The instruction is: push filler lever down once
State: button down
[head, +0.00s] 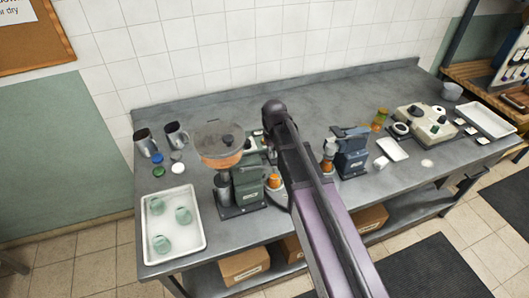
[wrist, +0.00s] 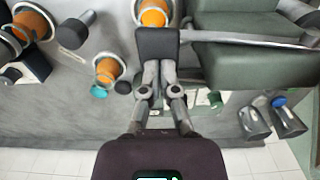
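The filler is a green machine (head: 249,185) with a clear round hopper (head: 220,145) of orange contents, left of the middle of the bench. Its green body (wrist: 250,50) fills the upper right of the wrist view. A grey metal lever bar (wrist: 240,37) runs across that body towards my fingertips. My gripper (wrist: 157,45) has its fingers drawn together, with a dark block at the tips, beside the left end of the bar. Whether it touches the bar I cannot tell. An orange jar (wrist: 155,12) stands just beyond the fingertips. In the head view my arm hides the gripper and lever.
A white tray (head: 152,254) with pale green pieces and two metal mugs (head: 176,136) are at left. A blue-grey machine (head: 351,153), an orange jar (head: 380,118) and a cream machine (head: 425,124) stand at right. The back of the bench is mostly clear.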

jog(key=shift+r+p, duration=3.65)
jog(key=shift+p, duration=0.1)
notch_tip(320, 180, up, 5)
jog(key=p, duration=0.5)
jog(key=shift+f, duration=0.1)
jog(key=s+d+f+m+b, duration=0.4)
jog(key=s+d+f+b, duration=0.9)
jog(key=d+f+b, duration=0.3)
jog(key=shift+s+d+f+m+b, duration=0.25)
jog(key=shift+d+m+b, duration=0.1)
jog(key=shift+d, duration=0.5)
